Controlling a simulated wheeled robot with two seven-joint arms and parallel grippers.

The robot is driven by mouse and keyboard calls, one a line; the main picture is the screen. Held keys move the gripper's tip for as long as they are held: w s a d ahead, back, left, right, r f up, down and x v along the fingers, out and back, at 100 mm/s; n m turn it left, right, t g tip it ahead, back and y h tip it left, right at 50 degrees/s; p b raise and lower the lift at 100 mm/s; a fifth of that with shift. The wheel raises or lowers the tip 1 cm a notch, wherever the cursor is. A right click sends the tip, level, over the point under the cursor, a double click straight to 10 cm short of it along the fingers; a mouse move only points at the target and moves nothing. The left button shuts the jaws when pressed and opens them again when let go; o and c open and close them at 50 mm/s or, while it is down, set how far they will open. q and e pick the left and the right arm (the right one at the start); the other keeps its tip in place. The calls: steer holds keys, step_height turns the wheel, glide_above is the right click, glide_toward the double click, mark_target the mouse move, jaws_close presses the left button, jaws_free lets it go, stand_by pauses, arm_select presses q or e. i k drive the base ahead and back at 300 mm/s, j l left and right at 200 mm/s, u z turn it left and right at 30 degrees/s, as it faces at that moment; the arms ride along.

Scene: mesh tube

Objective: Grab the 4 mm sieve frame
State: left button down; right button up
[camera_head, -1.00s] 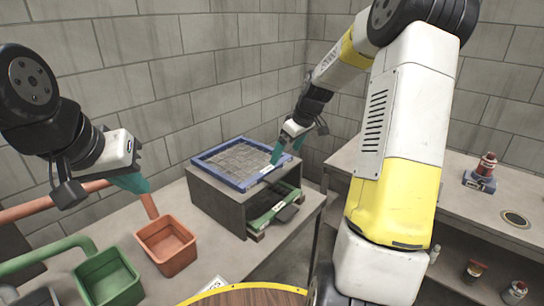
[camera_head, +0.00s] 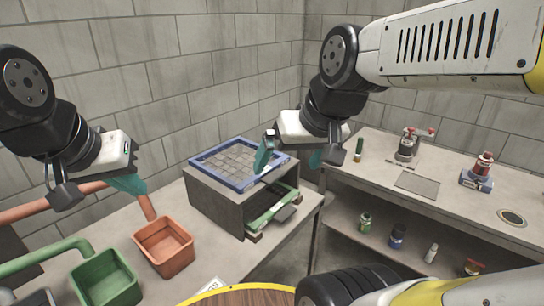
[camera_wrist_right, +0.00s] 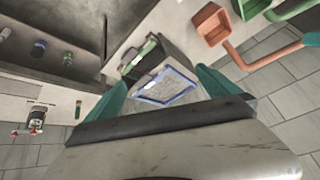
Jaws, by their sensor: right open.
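A blue-rimmed mesh frame (camera_head: 222,180) lies flat on top of a grey box (camera_head: 218,208) on the table. A green frame (camera_head: 268,210) sits in the slot of that box, partly sticking out. Their labels are too small to read, so I cannot tell which is 4 mm. My right gripper (camera_head: 289,160) is open and empty, above and near the right end of the blue frame. In the right wrist view, the blue frame (camera_wrist_right: 166,87) shows between its teal fingers, some way off. My left gripper (camera_head: 130,184) hangs at the left, away from the frames; its finger gap is unclear.
A side bench (camera_head: 450,195) at right carries a red-topped device (camera_head: 480,172) and a grey sheet (camera_head: 416,184). A round wooden top (camera_head: 245,296) is in front.

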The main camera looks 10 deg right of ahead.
mark_target(280, 212)
steer(key=u, duration=1.75)
steer(key=z, duration=0.6)
steer(key=l+z, duration=0.2)
steer(key=z, duration=0.25)
steer(key=l+z, duration=0.2)
steer(key=z, duration=0.3)
steer(key=l+z, duration=0.2)
steer(key=z, duration=0.25)
